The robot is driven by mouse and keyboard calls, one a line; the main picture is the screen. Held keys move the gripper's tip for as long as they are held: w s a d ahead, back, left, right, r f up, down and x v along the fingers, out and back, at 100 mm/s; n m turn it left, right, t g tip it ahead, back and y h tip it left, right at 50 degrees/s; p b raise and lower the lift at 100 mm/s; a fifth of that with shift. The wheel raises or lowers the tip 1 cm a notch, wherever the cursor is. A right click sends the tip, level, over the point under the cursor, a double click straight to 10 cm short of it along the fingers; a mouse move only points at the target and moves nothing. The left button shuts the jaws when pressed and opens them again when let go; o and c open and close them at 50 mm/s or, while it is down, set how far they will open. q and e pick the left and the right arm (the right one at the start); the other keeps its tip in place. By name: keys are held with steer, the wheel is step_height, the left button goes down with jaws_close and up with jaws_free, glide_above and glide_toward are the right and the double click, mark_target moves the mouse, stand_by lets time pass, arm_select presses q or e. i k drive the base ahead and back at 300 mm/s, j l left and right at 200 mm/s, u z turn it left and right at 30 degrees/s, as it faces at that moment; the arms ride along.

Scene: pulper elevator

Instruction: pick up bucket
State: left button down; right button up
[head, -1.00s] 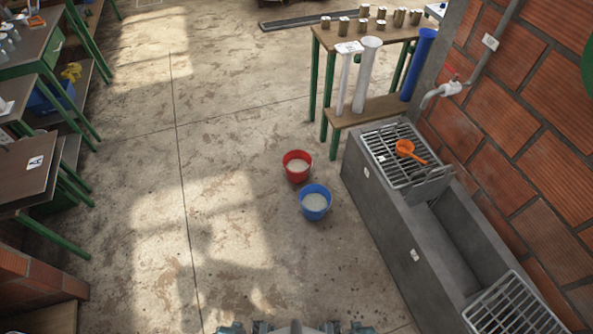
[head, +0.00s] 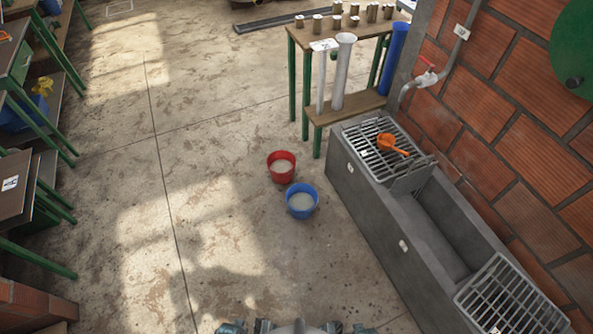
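A red bucket (head: 281,167) stands upright on the concrete floor, with something pale inside it. A blue bucket (head: 301,201) stands just in front of it and a little to the right, also with pale contents. Both are left of the grey concrete trough. At the bottom edge of the head view only the top of some grey and teal parts of my own body shows. I cannot make out either gripper, and nothing of mine is at the buckets.
The concrete trough (head: 376,225) with metal grates runs along the brick wall at right; an orange scoop (head: 393,145) lies on its far grate. Tables line the left. The floor (head: 215,215) between is clear.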

mark_target(280, 164)
steer(key=i+j+z, duration=0.75)
steer(key=k+j, duration=0.05)
steer(key=k, duration=0.05)
